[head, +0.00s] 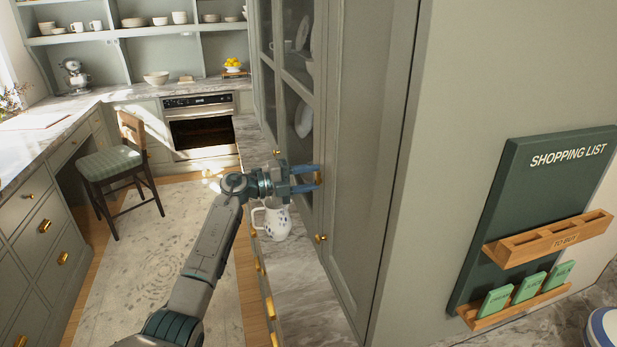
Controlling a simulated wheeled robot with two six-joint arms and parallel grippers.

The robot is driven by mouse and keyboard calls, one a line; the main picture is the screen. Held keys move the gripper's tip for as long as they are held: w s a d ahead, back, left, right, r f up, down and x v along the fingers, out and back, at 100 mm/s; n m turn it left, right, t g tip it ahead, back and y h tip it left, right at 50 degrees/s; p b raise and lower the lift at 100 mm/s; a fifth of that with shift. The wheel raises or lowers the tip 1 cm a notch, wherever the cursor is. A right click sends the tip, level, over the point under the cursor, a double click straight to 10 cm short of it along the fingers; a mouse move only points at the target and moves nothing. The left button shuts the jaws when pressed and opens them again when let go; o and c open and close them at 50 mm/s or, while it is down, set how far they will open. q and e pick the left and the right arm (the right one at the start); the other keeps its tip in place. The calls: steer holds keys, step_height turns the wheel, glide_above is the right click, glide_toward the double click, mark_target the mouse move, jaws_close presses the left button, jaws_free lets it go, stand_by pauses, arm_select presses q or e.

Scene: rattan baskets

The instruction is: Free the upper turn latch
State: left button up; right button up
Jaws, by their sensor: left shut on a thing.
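The upper turn latch (318,178) is a small brass piece on the edge of a tall grey-green cabinet door (345,140). My left gripper (315,178) reaches it from the left, its two blue fingers one above the other and closed on it. The fingers hide much of the latch, so its exact turn is hard to tell. A lower brass latch (320,238) sits further down the same door edge, clear of the gripper. The door looks closed. My right gripper is not in view.
A white patterned jug (273,220) stands on the marble counter (300,290) just below my left gripper. Glass-fronted doors (292,70) stand beside the tall door. A green shopping-list board (530,200) hangs at right. A stool (115,165) stands on the rug at left.

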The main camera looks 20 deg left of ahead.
arm_select(q)
steer(key=o, duration=1)
steer(key=shift+a, duration=0.1)
steer(key=b+v, duration=0.5)
steer(key=v, duration=0.5)
steer(key=shift+s+a, duration=0.25)
